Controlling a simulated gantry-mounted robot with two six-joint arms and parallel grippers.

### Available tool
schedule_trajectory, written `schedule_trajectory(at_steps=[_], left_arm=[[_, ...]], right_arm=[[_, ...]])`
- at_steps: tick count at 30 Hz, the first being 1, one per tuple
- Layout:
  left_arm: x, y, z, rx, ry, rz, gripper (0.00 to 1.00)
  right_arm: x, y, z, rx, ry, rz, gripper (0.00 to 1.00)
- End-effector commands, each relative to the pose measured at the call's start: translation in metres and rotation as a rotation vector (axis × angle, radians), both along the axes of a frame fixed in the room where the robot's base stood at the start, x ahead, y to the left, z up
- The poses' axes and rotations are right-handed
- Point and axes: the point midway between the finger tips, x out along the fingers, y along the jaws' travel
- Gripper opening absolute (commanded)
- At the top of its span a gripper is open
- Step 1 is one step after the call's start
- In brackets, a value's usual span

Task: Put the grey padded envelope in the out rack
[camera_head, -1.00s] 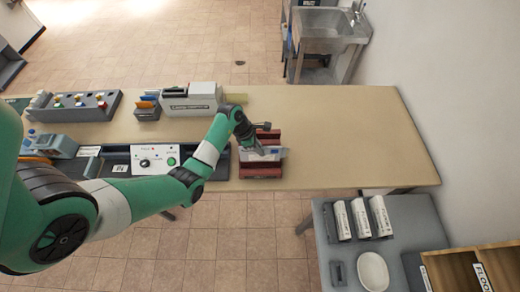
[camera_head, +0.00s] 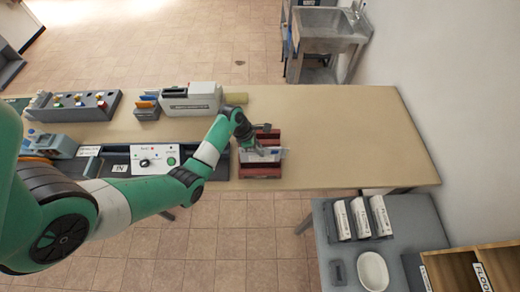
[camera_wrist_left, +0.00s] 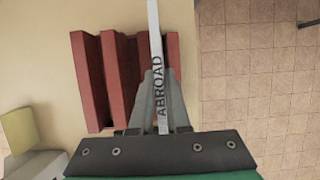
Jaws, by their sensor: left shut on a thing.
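The grey padded envelope (camera_head: 272,155) is upright over the red rack (camera_head: 260,172) on the table. In the left wrist view it shows edge-on as a thin pale grey strip (camera_wrist_left: 154,40) marked ABROAD. My left gripper (camera_head: 258,149) is shut on it, with a finger on each side (camera_wrist_left: 160,100). The strip lines up with a gap between the dividers of the red rack (camera_wrist_left: 88,80), towards the rack's right side in that view. How deep its lower edge sits is hidden. My right gripper is not in view.
A white machine (camera_head: 192,98) stands behind. The table's right part (camera_head: 350,130) is clear. A grey side table (camera_head: 335,230) holds white binders and a bowl.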

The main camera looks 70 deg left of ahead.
Motion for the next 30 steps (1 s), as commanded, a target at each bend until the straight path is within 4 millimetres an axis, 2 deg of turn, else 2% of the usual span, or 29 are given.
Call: schedule_trajectory(at_steps=[15, 25, 30], left_arm=[[0.0, 0.0, -0.037, -0.001, 0.001, 0.001, 0.0], [0.0, 0.0, -0.038, 0.0, 0.0, 0.0, 0.0], [0.0, 0.0, -0.047, -0.001, 0.0, 0.001, 0.0]], right_arm=[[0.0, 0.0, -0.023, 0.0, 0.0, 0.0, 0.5], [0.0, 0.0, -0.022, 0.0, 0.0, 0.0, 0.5], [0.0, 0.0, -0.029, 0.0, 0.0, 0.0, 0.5]])
